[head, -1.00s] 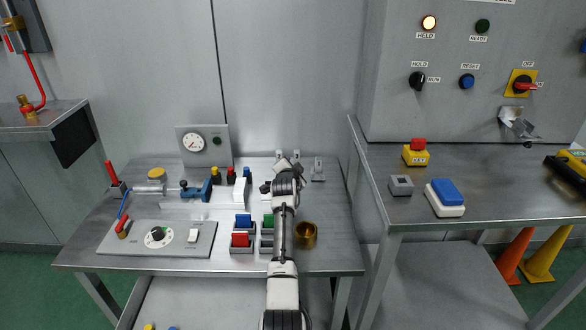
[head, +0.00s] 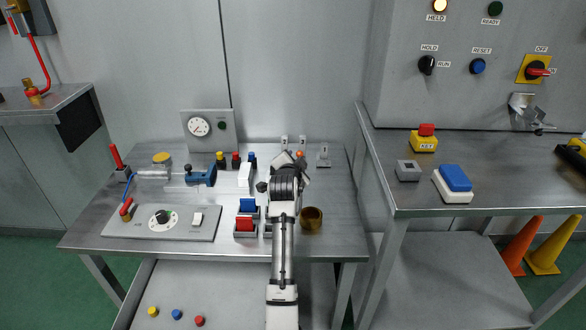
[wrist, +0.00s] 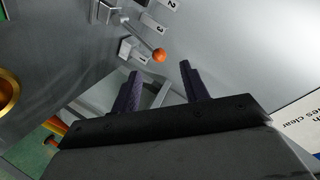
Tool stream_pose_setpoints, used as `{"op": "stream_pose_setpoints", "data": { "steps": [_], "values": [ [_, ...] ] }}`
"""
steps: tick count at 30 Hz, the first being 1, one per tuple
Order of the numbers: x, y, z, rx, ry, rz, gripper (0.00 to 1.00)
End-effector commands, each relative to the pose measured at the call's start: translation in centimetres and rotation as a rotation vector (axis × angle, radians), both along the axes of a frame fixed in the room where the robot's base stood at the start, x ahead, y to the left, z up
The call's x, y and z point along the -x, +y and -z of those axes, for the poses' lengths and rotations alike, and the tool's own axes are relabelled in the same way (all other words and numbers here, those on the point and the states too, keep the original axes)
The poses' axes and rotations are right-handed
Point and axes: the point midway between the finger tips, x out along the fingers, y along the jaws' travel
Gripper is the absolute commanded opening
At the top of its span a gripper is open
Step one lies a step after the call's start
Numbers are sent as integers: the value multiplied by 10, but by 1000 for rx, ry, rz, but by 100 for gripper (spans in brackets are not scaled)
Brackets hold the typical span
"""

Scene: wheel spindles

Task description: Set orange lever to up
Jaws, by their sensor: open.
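The orange lever is a thin metal stem with an orange ball (wrist: 159,56) at its tip, among small numbered switch bases at the back of the left table. In the wrist view the stem slants from a pale base to the ball. The ball also shows in the head view (head: 300,154), just beyond my wrist. My gripper (wrist: 160,68) is open and empty, its two dark fingers spread on either side of the ball's line. The ball appears just beyond the fingertips; I cannot tell the exact depth gap. In the head view my arm hides the fingers.
Other switch bases stand close by, one at the right (head: 323,156). A brass cup (head: 311,218) sits right of my forearm. Red (head: 245,224) and blue (head: 247,205) buttons are to its left. A gauge panel (head: 208,130) stands at the back. A second table (head: 480,188) is at the right.

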Motion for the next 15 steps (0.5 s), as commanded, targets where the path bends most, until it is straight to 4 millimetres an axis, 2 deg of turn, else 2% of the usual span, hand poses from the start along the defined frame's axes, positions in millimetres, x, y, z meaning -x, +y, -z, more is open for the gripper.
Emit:
{"op": "stream_pose_setpoints", "data": {
  "steps": [6,15],
  "values": [
    [23,3,-7,0,-1,-1,45],
    [28,4,-9,1,1,-1,45]
  ]
}}
